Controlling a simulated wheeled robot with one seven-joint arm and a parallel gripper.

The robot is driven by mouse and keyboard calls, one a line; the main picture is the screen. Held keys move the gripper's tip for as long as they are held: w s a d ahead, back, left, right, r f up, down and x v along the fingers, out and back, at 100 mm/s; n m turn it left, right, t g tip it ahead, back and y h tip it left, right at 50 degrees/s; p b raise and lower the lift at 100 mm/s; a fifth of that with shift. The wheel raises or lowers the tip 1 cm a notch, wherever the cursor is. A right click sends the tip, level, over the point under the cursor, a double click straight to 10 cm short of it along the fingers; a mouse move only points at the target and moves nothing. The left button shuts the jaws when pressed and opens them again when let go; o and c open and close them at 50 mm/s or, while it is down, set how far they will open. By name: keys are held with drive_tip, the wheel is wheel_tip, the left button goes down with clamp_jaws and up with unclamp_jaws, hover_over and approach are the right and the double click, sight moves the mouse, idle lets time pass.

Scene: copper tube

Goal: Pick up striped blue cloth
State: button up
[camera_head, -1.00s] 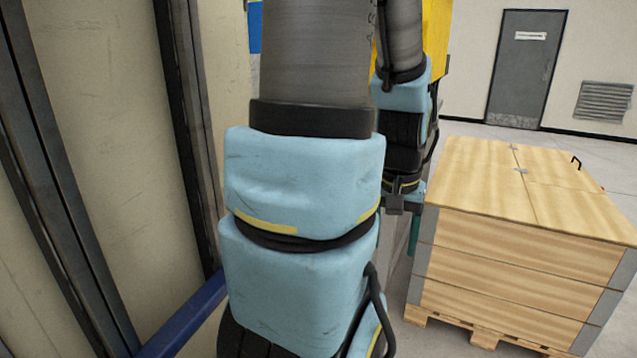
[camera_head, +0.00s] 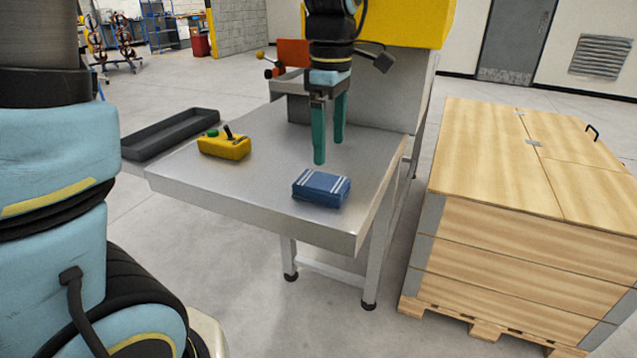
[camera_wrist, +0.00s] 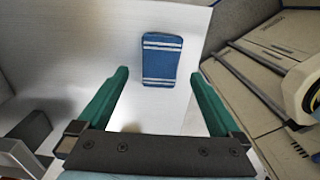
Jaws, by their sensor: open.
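The striped blue cloth (camera_head: 321,188) is a folded blue block with white stripes. It lies on the metal table (camera_head: 240,205) near its front right edge. My gripper (camera_head: 329,152) points down with two green fingers, above and slightly behind the cloth, and is empty. In the wrist view my gripper (camera_wrist: 158,84) has its fingers spread wide. The cloth (camera_wrist: 161,60) shows there beyond the fingertips, between their lines and apart from them.
A yellow control box (camera_head: 224,147) with a green button and a lever sits on the table's left part. A dark tray (camera_head: 170,134) is at the table's left edge. A yellow machine (camera_head: 405,20) stands behind. A wooden crate (camera_head: 520,235) stands to the right.

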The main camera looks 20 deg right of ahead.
sight(327, 182)
drive_tip(key=f+p, duration=0.2)
drive_tip(key=f, duration=0.6)
drive_tip(key=shift+a, duration=0.2)
drive_tip(key=c, duration=1.1)
drive_tip(key=shift+r+b, duration=0.95)
drive_tip(key=shift+r, duration=4.05)
